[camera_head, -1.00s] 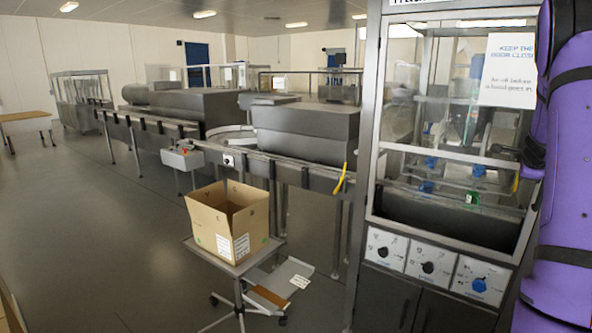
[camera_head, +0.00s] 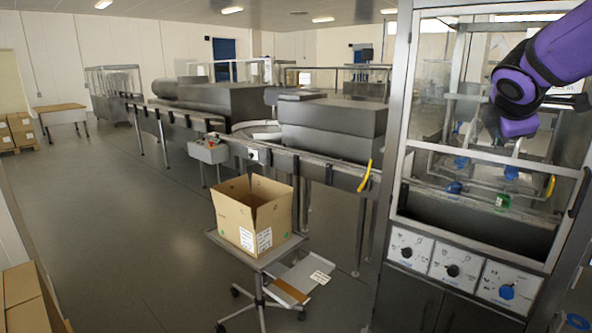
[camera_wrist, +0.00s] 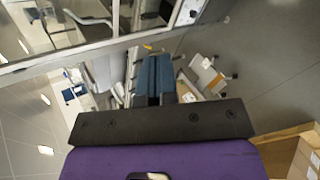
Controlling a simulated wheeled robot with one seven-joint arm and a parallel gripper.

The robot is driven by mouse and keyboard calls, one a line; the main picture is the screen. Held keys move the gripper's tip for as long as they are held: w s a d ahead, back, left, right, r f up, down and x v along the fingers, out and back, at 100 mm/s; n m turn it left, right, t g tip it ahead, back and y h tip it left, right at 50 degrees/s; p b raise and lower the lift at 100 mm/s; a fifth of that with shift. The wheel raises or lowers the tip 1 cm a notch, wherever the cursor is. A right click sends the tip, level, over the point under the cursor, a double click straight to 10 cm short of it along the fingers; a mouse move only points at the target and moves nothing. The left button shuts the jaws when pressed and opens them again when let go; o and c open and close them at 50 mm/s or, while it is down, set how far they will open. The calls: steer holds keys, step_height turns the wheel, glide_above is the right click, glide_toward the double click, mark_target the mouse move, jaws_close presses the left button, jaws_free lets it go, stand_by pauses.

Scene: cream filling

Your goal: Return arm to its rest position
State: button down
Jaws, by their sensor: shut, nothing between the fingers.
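My purple arm (camera_head: 540,65) reaches in from the upper right of the head view and is bent in front of the glass-fronted filling machine (camera_head: 470,255). My gripper is not clearly visible in the head view. In the wrist view my gripper (camera_wrist: 154,68) shows two blue-grey fingers side by side beyond a black bar. The fingers are shut with nothing between them. The machine's metal frame (camera_wrist: 75,52) crosses the upper left of the wrist view, apart from the fingers.
An open cardboard box (camera_head: 252,218) stands on a wheeled cart (camera_head: 268,256) left of the machine. A conveyor line (camera_head: 330,170) runs behind it. Other cardboard boxes (camera_head: 28,295) are at the lower left. The grey floor (camera_head: 120,220) on the left is clear.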

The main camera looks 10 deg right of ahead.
steer(key=s+a+f+m+g+y, duration=0.1)
steer(key=s+a+f+m+y, duration=0.2)
steer(key=s+a+m, duration=0.3)
steer(key=s+a+f+m+g+y, duration=0.1)
steer(key=s+a+f+m+y, duration=0.3)
steer(key=s+a+m, duration=0.3)
steer(key=s+a, duration=0.4)
steer(key=a, duration=0.5)
steer(key=shift+s+a+f, duration=0.2)
steer(key=shift+s, duration=0.05)
steer(key=shift+d, duration=0.1)
